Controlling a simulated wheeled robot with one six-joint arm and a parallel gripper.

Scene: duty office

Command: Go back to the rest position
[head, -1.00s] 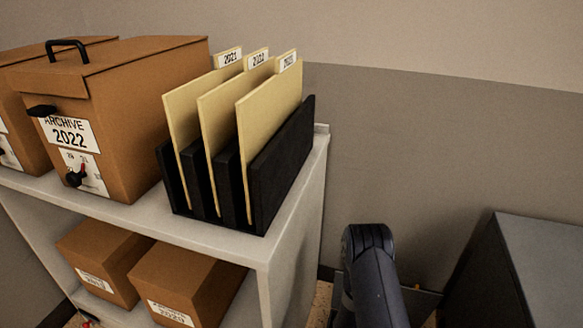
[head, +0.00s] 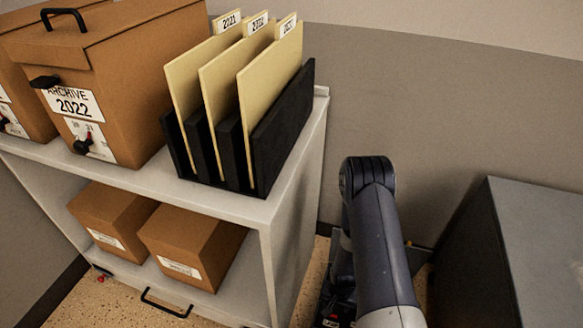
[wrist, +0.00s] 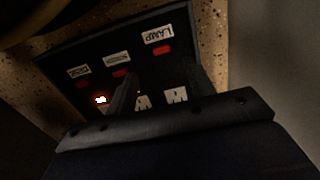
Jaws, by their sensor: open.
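My gripper (wrist: 162,85) shows in the wrist view with its two dark fingers apart and nothing visible between them. It points at a dark panel (wrist: 80,60) with white labels, one reading LAMP (wrist: 157,36), and red switches. One switch at the left (wrist: 100,99) glows brightly. Pale sockets (wrist: 176,95) show near the fingers. I cannot tell whether the fingers touch the panel. In the head view my arm reaches down beside the shelf, and the gripper itself is hidden.
A grey shelf (head: 240,208) at the left carries archive boxes (head: 110,85) and a black rack (head: 285,125) with three folders. Smaller boxes (head: 190,245) sit below. A dark grey cabinet (head: 540,230) stands at the right. My arm is in the gap between, with a wall behind.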

